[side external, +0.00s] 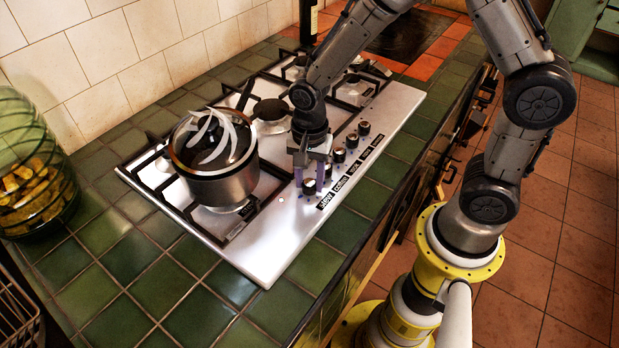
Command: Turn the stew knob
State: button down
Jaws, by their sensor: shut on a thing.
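A row of dark-topped, silver-sided knobs runs along the front right edge of the steel hob (262,262). My gripper (309,182) points down at the nearest knob (309,188) of the row. Its purple-tipped fingers stand on either side of this knob and are shut on it. The fingers hide part of the knob and the one behind it.
A steel pot (222,175) with a glass lid stands on the near left burner, close to my gripper. A green glass jar (30,165) stands at the far left. A dark bottle (308,22) stands at the back. Green tiled counter (150,285) in front of the hob is clear.

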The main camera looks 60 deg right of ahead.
aim_at(309, 181)
jog(key=shift+w+r+m, duration=0.1)
jog(key=shift+m, duration=1.6)
jog(key=shift+c, duration=2.2)
grip_release()
notch_tip(309, 181, up, 14)
